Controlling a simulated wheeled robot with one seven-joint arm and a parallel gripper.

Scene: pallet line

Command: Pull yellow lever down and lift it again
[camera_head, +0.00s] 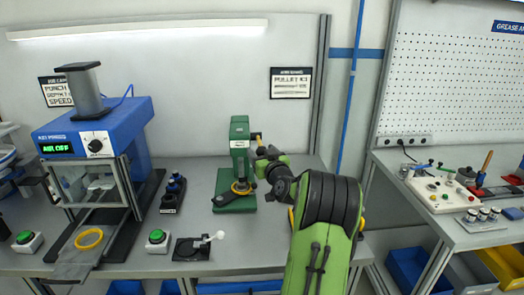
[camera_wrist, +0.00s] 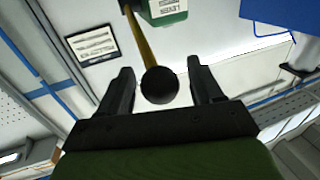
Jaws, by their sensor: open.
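The yellow lever (camera_head: 256,137) sticks out from the right side of the green press (camera_head: 239,150), its end hidden by my gripper (camera_head: 266,158). In the wrist view, the yellow lever (camera_wrist: 141,40) ends in a round black knob (camera_wrist: 160,86). The knob lies between the two spread fingers of my gripper (camera_wrist: 160,68), with a visible gap on each side. My gripper is open; I cannot tell whether it touches the knob in depth. Part of the green press (camera_wrist: 165,11) shows at the top of the wrist view.
A second table (camera_head: 450,229) with a control box (camera_head: 444,192) is at right.

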